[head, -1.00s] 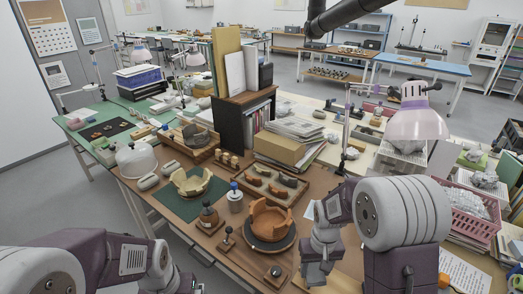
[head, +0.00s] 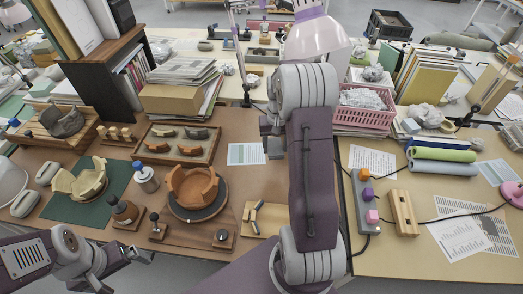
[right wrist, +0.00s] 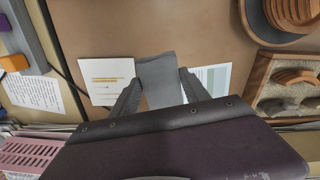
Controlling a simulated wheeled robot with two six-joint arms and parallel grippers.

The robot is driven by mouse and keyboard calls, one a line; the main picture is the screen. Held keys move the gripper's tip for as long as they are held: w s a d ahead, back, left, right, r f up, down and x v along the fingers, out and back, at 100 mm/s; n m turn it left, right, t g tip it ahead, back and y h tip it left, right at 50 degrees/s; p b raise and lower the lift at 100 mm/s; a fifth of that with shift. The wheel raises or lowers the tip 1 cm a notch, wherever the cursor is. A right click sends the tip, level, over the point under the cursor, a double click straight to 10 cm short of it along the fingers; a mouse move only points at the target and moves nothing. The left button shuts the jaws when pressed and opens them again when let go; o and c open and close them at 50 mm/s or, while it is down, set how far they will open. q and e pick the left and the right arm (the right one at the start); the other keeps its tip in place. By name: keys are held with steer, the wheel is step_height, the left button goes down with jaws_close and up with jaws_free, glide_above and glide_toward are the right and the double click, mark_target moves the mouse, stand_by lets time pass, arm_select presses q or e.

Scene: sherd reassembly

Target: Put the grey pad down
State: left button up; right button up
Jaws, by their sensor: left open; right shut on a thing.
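The grey pad (right wrist: 157,70) is between the two fingers of my right gripper (right wrist: 160,88) in the right wrist view. The gripper is shut on it, and the pad is held over the brown table top; its height above the top is unclear. In the head view, my right gripper (head: 270,130) is beside the printed card (head: 246,154), partly hidden by my own arm, and the pad is hard to make out. My left gripper (head: 143,257) is open and empty at the table's front edge, lower left.
A terracotta vessel (head: 193,186) stands on a dark turntable left of the card. A wooden tray of sherds (head: 178,144) lies behind it.

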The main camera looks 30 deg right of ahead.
steer(key=s+d+f+m, duration=0.2)
steer(key=s+d+m, duration=0.15)
steer(key=d, duration=0.45)
steer(key=shift+n, duration=0.45)
steer(key=w+a+f, duration=0.1)
steer(key=w+f, duration=0.1)
steer(key=w, duration=0.1)
steer(key=w+a+f, duration=0.2)
steer(key=w, duration=0.1)
steer(key=w+a+f, duration=0.2)
steer(key=w, duration=0.2)
steer(key=shift+w+a+f, duration=0.1)
steer(key=shift+a+f, duration=0.15)
steer(key=shift+f, duration=2.1)
arm_select(q)
steer(key=shift+w, duration=0.45)
steer(key=shift+f, duration=0.15)
arm_select(e)
steer(key=shift+f, duration=0.1)
steer(key=o, duration=1.3)
